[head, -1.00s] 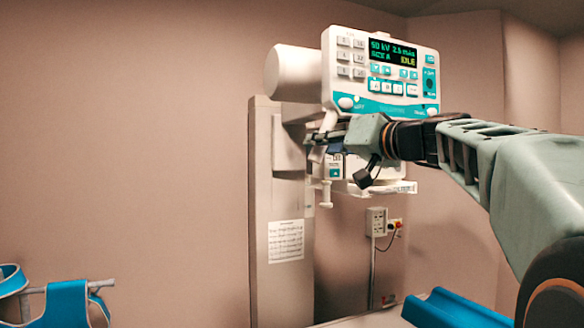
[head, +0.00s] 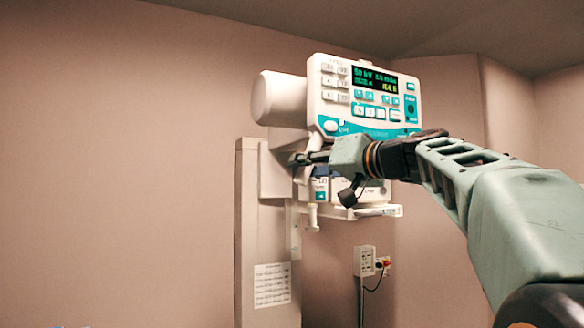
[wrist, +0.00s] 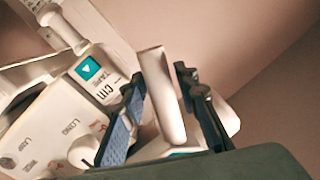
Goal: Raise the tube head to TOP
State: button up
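The tube head (head: 348,112) is a white and teal box with a lit display, mounted high on a pale upright column (head: 252,215). A white handle bar (wrist: 160,90) on the tube head stands between my two fingers in the wrist view. My gripper (head: 298,158) reaches in from the right, below the control panel. In the head view my wrist covers part of the tube head's lower section. No TOP mark is readable.
A printed sheet (head: 272,285) is on the column. A wall outlet (head: 365,261) with a plugged cable is to the right of it. The wall left of the column is bare, with free space above the tube head up to the ceiling (head: 400,25).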

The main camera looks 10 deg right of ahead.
jog(key=v, duration=0.7)
jog(key=shift+s+d, duration=0.2)
jog(key=shift+s, duration=0.05)
dwell(0.3)
